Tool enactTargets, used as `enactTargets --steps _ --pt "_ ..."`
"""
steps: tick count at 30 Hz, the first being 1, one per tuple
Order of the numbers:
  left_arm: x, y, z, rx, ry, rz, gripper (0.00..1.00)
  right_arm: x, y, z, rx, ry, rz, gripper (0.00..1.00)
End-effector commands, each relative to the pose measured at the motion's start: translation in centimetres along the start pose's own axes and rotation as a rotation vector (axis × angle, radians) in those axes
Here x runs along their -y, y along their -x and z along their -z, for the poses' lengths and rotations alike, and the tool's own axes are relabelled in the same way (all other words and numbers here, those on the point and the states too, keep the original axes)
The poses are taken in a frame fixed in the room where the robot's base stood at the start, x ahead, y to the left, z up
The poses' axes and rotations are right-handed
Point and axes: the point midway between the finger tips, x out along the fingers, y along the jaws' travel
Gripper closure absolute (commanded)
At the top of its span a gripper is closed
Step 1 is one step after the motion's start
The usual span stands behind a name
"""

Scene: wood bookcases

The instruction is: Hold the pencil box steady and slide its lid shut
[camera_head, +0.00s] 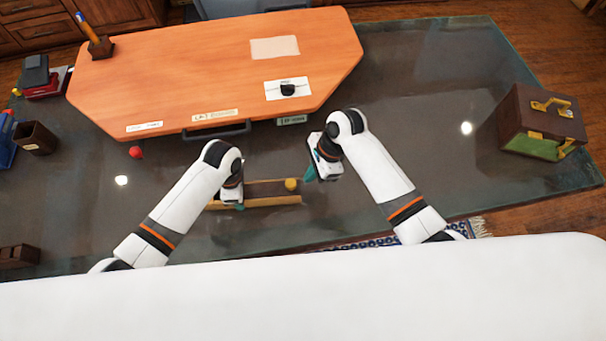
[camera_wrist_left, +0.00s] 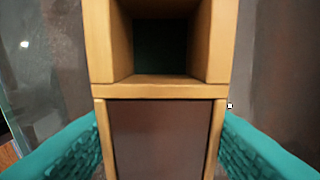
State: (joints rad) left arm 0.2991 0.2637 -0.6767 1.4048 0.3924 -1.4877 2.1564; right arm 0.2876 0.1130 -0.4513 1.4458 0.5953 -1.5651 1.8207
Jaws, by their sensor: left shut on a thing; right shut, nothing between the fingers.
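The pencil box (camera_head: 262,201) is a long, narrow light-wood box lying on the glass tabletop. A dark brown panel (camera_head: 262,188), probably the lid, runs between its sides, with a yellow knob (camera_head: 291,184) near the right end. My left gripper (camera_head: 237,204) is shut on the box's left part. In the left wrist view its teal fingers (camera_wrist_left: 160,125) flank the box (camera_wrist_left: 160,90); a brown panel lies between the rails, and a dark open recess (camera_wrist_left: 160,48) shows beyond a crosspiece. My right gripper (camera_head: 311,176) is shut and empty, just right of the knob, apparently apart from the box.
An orange board (camera_head: 215,65) with papers covers the back of the table. A red ball (camera_head: 136,152) lies left of the box. A brown case (camera_head: 540,122) stands at far right, and a dark cup (camera_head: 35,138) at far left. The glass (camera_head: 420,130) right of my right gripper is clear.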

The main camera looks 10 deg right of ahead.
Motion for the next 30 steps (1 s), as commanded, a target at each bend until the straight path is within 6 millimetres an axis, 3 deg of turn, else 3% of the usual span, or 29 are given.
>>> enactTargets --steps 2,9,15,27,28,30 --pt "0.0 -0.1 0.0 0.000 0.001 -0.001 0.80 0.0 0.7 -2.0 0.006 -0.005 0.000 1.00" --pt "0.0 -0.1 -0.1 0.001 0.002 -0.001 0.80 -0.1 6.6 -1.5 0.006 -0.001 -0.003 1.00" --pt "0.0 -0.1 -0.2 0.003 0.002 -0.002 0.80 -0.1 9.6 -1.5 0.005 -0.001 -0.002 1.00" --pt "0.0 -0.1 -0.3 0.004 0.003 -0.002 0.80 0.0 10.6 -1.6 0.006 -0.002 0.001 1.00" --pt "0.0 -0.1 -0.3 0.004 0.003 -0.002 0.48 0.0 10.6 -1.6 0.006 -0.002 0.001 1.00" --pt "0.0 -0.1 -0.3 0.004 0.003 -0.002 0.36 0.0 10.6 -1.6 0.006 -0.002 0.001 1.00"
